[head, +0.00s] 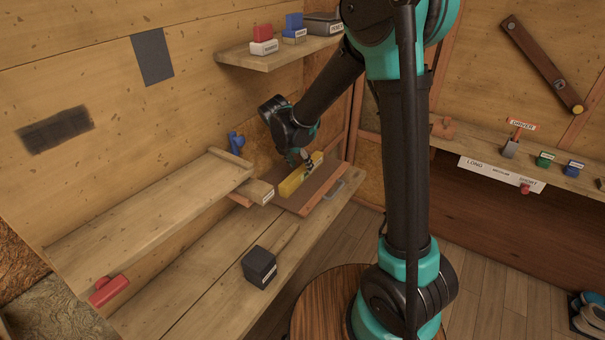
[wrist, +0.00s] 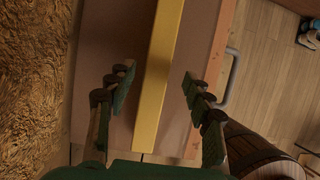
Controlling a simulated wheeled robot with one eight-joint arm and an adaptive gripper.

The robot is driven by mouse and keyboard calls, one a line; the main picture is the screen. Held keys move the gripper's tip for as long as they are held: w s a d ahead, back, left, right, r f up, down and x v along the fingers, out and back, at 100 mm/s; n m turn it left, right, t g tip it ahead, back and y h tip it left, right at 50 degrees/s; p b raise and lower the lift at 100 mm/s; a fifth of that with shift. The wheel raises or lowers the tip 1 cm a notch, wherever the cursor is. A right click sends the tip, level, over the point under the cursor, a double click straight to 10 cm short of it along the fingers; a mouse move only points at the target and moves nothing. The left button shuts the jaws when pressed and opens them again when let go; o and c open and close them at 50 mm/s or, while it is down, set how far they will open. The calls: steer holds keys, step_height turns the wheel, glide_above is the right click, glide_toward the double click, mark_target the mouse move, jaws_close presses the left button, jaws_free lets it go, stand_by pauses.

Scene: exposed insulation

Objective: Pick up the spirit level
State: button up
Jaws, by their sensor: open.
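The spirit level appears to be the long yellow bar (head: 292,184) lying on a brown board on the lower bench, by the back wall. It also shows as a yellow bar (wrist: 160,70) running up the middle of the wrist view. My gripper (head: 304,163) is at the bar in the head view and hides part of it. In the wrist view my gripper (wrist: 157,88) is open, with one finger left of the bar and one right, both apart from it. I cannot tell how far the fingertips are above the board.
The brown board (head: 323,190) has a metal handle (wrist: 232,75) on its right. A raised plank shelf (head: 150,215) lies left of the bar, with a labelled block (head: 261,192) at its end. A dark box (head: 259,267) stands on the bench in front. A wall shelf (head: 275,57) hangs above.

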mark_target(301, 168)
steer(key=shift+x, duration=2.2)
steer(key=shift+a, duration=0.2)
jaws_close()
